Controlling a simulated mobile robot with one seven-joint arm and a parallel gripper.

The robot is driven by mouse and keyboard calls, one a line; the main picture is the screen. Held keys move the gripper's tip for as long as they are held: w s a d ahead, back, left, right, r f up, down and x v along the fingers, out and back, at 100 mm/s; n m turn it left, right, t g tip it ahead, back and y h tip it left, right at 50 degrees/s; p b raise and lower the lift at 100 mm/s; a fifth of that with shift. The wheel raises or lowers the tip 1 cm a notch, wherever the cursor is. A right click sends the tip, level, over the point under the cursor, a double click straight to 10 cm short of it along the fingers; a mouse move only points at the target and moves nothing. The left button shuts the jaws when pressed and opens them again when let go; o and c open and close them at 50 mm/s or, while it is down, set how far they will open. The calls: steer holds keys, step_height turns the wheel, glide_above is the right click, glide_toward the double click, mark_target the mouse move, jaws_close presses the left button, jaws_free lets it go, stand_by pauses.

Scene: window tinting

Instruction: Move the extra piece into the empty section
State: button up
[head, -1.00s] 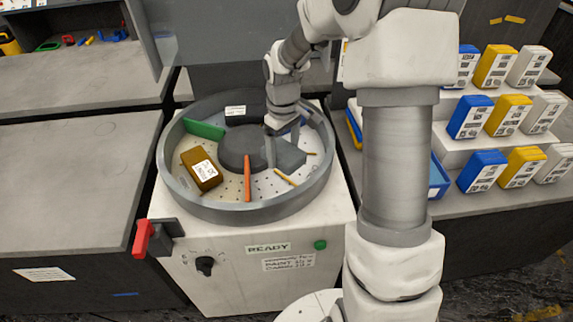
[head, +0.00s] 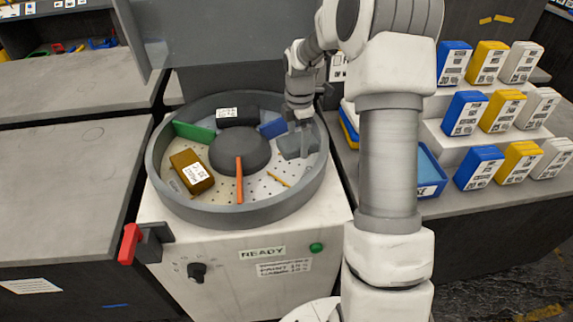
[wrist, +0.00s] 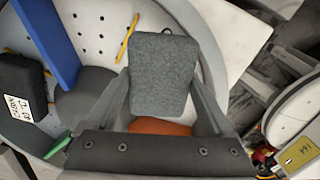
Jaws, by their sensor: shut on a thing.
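A grey block (head: 297,146) is held between the fingers of my gripper (head: 303,128), over the right side of a round grey tub (head: 170,201). It fills the middle of the wrist view (wrist: 163,72); a gap below it cannot be judged. A brown labelled block (head: 190,172) lies in the left section, and a black labelled block (head: 236,116) in the back section. The front section between orange and yellow shows bare perforated floor.
The tub's raised rim surrounds everything. The white machine has a red handle (head: 130,244) at front left. Blue, yellow and white boxes (head: 478,166) stand on steps at right, near a blue tray (head: 428,173).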

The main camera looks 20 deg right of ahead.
mark_target(297, 171)
step_height(297, 171, down, 8)
steer(key=shift+f+b, duration=0.1)
steer(key=shift+b, duration=0.3)
